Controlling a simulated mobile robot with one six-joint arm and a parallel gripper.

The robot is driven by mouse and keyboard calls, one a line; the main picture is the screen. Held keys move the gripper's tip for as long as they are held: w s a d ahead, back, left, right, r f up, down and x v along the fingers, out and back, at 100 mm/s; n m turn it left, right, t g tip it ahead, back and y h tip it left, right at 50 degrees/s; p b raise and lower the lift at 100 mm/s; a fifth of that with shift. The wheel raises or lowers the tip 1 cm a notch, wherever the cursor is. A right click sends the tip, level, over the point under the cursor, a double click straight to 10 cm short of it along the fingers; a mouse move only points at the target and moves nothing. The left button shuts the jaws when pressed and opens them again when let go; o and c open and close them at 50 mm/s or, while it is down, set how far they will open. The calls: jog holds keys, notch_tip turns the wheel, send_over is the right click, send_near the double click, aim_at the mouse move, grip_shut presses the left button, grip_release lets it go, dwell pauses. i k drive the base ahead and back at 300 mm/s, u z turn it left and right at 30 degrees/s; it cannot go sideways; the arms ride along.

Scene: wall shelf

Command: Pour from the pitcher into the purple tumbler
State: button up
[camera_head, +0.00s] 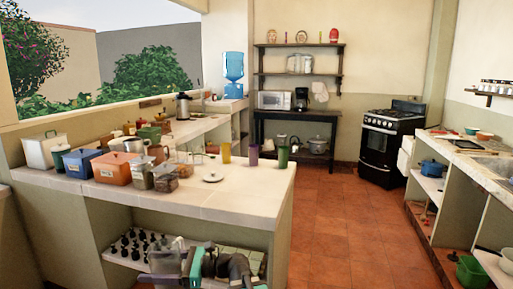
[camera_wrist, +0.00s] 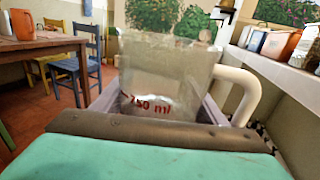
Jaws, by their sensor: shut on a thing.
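Whether anything is inside I cannot tell. In the head view the pitcher (camera_head: 164,259) and my gripper (camera_head: 182,263) are low at the bottom, in front of the counter's lower shelf and below its top. The purple tumbler (camera_head: 254,156) stands upright on the counter near its right end, well above and right of my gripper.
A white lid (camera_head: 213,177) lies nearer on the counter (camera_head: 240,190). Canisters and jars crowd its left. Small dark items (camera_head: 135,244) fill the lower shelf.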

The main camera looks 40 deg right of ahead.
aim_at(253, 149)
jog(key=i, duration=0.9)
jog(key=u, duration=0.05)
